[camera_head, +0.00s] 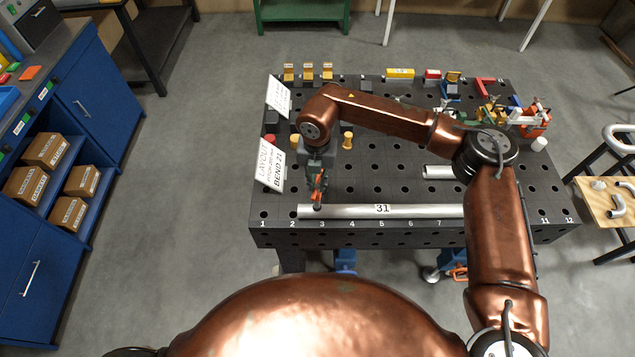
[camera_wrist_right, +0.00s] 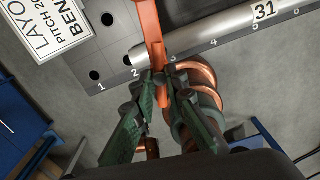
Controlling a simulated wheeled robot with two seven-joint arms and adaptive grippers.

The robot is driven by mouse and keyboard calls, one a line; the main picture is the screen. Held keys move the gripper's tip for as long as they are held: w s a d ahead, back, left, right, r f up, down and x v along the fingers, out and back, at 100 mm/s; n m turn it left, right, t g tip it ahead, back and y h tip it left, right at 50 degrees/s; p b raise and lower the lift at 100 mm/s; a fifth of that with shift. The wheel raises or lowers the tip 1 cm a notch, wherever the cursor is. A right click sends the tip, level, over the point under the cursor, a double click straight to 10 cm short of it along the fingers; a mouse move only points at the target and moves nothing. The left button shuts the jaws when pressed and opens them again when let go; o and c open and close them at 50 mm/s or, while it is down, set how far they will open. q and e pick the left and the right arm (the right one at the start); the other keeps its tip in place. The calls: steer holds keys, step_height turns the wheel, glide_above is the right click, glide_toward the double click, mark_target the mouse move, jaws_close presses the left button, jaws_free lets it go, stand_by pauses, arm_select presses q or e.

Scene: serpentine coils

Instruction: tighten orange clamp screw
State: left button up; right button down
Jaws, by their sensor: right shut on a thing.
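The orange clamp (camera_wrist_right: 150,25) crosses the silver tube near its left end in the right wrist view. In the head view only a small orange part (camera_head: 317,182) shows at my right gripper. The tube (camera_head: 350,211), marked 31, lies along the table's front edge. My right gripper (camera_head: 317,195) points down by the number 3; its green fingers (camera_wrist_right: 162,76) are closed together at the clamp's near end. They hide the screw, so its thread and contact with the tube cannot be seen. My left gripper is in neither view.
The dark perforated table (camera_head: 400,175) holds a bend layout card (camera_head: 271,165) at left and a shorter tube (camera_head: 437,172) at right. Several coloured blocks and clamps (camera_head: 530,117) crowd the back right. A blue cabinet (camera_head: 90,80) stands left, with open floor between.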

mark_target(317, 186)
steer(key=shift+m, duration=4.5)
steer(key=c, duration=1.9)
jaws_free()
step_height(317, 186, up, 12)
